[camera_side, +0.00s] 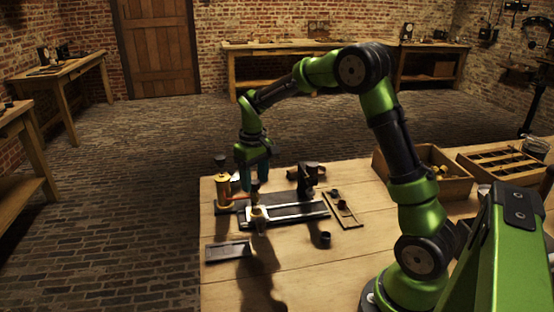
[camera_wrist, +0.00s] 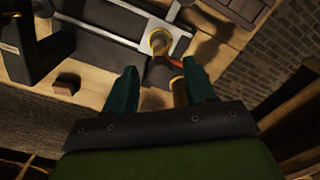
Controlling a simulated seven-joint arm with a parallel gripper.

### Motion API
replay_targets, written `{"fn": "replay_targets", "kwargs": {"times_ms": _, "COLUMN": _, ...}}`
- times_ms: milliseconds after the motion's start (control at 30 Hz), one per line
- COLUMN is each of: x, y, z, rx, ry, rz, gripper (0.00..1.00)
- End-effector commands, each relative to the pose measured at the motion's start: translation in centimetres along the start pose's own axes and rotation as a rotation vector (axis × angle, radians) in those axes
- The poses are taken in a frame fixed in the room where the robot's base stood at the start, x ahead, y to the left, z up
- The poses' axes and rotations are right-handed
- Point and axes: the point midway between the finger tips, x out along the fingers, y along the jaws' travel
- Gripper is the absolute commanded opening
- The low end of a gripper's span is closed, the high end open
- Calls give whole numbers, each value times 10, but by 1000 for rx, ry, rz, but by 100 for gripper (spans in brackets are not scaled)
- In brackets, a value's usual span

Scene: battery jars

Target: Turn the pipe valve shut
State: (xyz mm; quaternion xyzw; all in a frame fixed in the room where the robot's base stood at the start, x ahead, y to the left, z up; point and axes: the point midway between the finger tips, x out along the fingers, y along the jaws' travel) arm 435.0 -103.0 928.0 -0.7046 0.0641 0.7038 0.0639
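The silver pipe (camera_side: 290,213) lies on a dark base plate near the table's left end, with a brass fitting (camera_side: 259,214) at its near-left end. A small red lever (camera_side: 239,197), apparently the valve handle, shows just left of my gripper (camera_side: 253,178), which points down over this end. In the wrist view the teal fingers of my gripper (camera_wrist: 160,68) are spread apart. The brass fitting (camera_wrist: 160,40) lies ahead of them, and part of the red lever (camera_wrist: 200,63) shows by the right fingertip. Contact with the lever cannot be told.
A brass cylinder (camera_side: 223,188) stands close left of my gripper. A dark upright device (camera_side: 308,178) stands behind the pipe. A small dark cup (camera_side: 325,239), a tray (camera_side: 342,209) and a flat grey plate (camera_side: 228,251) lie nearby. The front table is mostly clear.

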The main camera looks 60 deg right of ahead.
Motion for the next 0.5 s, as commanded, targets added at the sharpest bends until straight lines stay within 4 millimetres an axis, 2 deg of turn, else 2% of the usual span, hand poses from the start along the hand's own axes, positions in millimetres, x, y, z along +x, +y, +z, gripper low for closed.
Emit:
{"fn": "replay_targets", "kwargs": {"times_ms": 300, "x": -2, "y": 0, "z": 0, "rx": 1, "ry": 0, "rz": 0, "gripper": 55}}
{"fn": "replay_targets", "kwargs": {"times_ms": 367, "x": -8, "y": 0, "z": 0, "rx": 1, "ry": 1, "rz": 0, "gripper": 55}}
{"fn": "replay_targets", "kwargs": {"times_ms": 500, "x": -32, "y": 0, "z": -1, "rx": 0, "ry": 5, "rz": 0, "gripper": 55}}
